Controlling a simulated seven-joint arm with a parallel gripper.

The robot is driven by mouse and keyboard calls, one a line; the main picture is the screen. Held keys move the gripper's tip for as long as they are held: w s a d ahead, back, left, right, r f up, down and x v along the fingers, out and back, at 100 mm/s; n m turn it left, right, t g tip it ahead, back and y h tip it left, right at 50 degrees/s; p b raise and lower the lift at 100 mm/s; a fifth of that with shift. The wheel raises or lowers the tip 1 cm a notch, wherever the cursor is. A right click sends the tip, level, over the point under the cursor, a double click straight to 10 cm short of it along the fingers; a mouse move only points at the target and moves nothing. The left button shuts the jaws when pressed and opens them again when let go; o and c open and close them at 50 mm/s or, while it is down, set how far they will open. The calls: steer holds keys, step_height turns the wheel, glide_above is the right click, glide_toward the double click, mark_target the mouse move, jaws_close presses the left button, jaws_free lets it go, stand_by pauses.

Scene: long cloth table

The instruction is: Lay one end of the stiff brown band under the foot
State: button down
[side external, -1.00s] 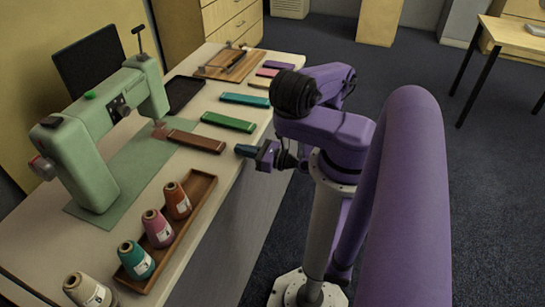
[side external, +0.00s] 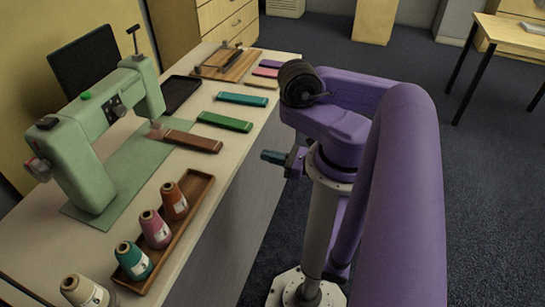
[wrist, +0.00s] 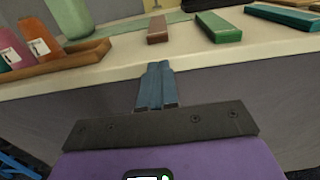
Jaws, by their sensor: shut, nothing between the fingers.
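The stiff brown band (side external: 194,141) lies flat on the table. Its far end reaches the foot (side external: 156,131) of the green sewing machine (side external: 95,115); I cannot tell whether it is under the foot or just beside it. In the wrist view the brown band (wrist: 157,29) shows its near end at the top middle. My gripper (side external: 266,155) is off the table's right edge, apart from the band. In the wrist view my gripper (wrist: 156,74) has its blue fingers shut together, with nothing between them. The foot is not clear in the wrist view.
Green (side external: 225,122) and teal (side external: 241,99) bands lie farther along the table. A wooden tray (side external: 200,190) holds thread cones, with a pale cone (side external: 86,291) nearby. A dark tablet (side external: 181,94) lies behind.

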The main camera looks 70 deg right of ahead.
steer(key=shift+s, duration=0.35)
